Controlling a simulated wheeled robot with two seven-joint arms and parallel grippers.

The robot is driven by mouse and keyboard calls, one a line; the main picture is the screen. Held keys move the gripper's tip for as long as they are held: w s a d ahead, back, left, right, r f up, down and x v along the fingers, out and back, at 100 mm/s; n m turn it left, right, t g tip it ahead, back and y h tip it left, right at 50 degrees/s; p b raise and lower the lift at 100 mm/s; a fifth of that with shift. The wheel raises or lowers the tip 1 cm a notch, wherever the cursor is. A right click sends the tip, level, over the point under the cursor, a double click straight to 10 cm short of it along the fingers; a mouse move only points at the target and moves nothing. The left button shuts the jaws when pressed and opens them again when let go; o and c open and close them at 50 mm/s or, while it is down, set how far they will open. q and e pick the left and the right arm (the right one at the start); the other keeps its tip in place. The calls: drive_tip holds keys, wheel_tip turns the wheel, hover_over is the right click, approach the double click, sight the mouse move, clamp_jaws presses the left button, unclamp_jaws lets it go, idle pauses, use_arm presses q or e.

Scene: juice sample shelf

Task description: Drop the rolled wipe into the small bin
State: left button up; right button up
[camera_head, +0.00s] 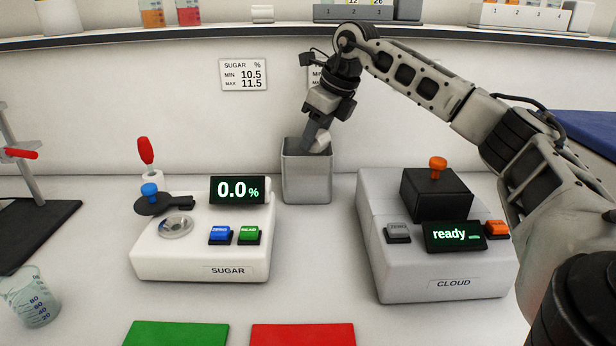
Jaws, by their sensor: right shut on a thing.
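The small bin (307,178) is a grey, open-topped box standing on the white bench, between the two instruments and near the back wall. My right gripper (318,132) reaches in from the right and points down over the bin's mouth. It is shut on the rolled wipe (321,143), a pale roll that hangs tilted at the bin's opening. The lower end of the wipe is hard to tell from the bin's inside. My left gripper is not in view.
The SUGAR instrument (200,258) stands left of the bin and the CLOUD instrument (445,285) right of it. A beaker (31,297) and stand (38,225) are at the far left. Green (175,334) and red (302,335) mats lie in front. A shelf (270,34) runs above.

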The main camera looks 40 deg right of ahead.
drive_tip(key=o, duration=1)
drive_tip(key=p+v, duration=0.1)
drive_tip(key=v, duration=1.5)
drive_tip(key=shift+a+r+p, duration=0.1)
drive_tip(key=shift+p, duration=0.3)
